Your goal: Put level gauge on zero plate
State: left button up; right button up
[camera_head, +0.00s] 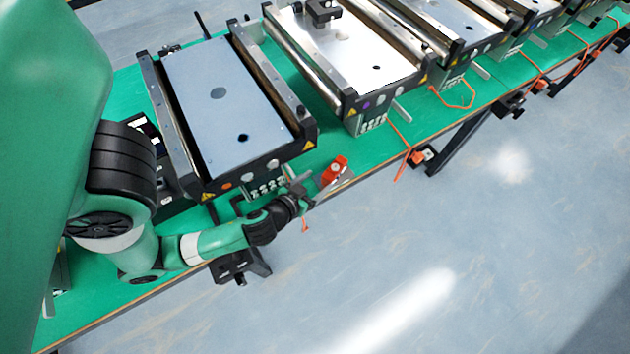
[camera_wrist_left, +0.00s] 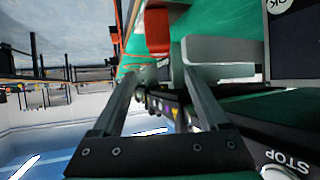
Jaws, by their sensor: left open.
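A small red-orange device (camera_head: 335,169) stands at the table's front edge, next to a flat grey metal piece (camera_head: 343,184). I cannot tell for sure which is the level gauge or the zero plate. My left gripper (camera_head: 304,190) is just left of the red device, its fingers spread apart. In the left wrist view, my left gripper (camera_wrist_left: 160,80) is open, with nothing clearly held between the fingers. A red part (camera_wrist_left: 158,28) and a light grey block (camera_wrist_left: 215,50) show beyond the fingertips. My right gripper is not in view.
A mini conveyor with a blue-grey top (camera_head: 200,70) stands behind my left gripper. A second conveyor (camera_head: 350,60) bears a black block (camera_head: 322,10). More conveyors line the green table (camera_head: 360,150). Orange cables (camera_head: 400,165) hang at its front edge. Open floor lies in front.

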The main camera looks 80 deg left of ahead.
pick_arm(q)
jog(key=shift+s+d+r, duration=0.1)
dwell(0.3)
jog(key=w+d+r+m+t+h, duration=0.1)
jog(key=w+d+r+t, duration=0.2)
jog(key=w+r, duration=0.65)
jog(key=w+d+r+m+t+h, duration=0.15)
jog(key=w+r+t, duration=0.35)
jog(key=r, duration=0.7)
jog(key=w+d+r+m+t+h, duration=0.1)
jog(key=w+d+r+t, duration=0.15)
jog(key=w+r, duration=0.7)
jog(key=s+d+r+m+t+h, duration=0.2)
jog(key=d+r, duration=0.1)
jog(key=r, duration=0.7)
jog(key=s+d+r+m+t+h, duration=0.2)
jog(key=s+d+r+t+h, duration=0.1)
jog(key=r, duration=0.8)
jog(key=s+d+r+m+t+h, duration=0.2)
jog(key=d+r, duration=0.3)
jog(key=r, duration=0.6)
jog(key=shift+s+m+t, duration=0.35)
jog(key=shift+s+t, duration=0.25)
jog(key=shift+t, duration=0.05)
jog(key=shift+r+h, duration=0.15)
jog(key=shift+h, duration=0.1)
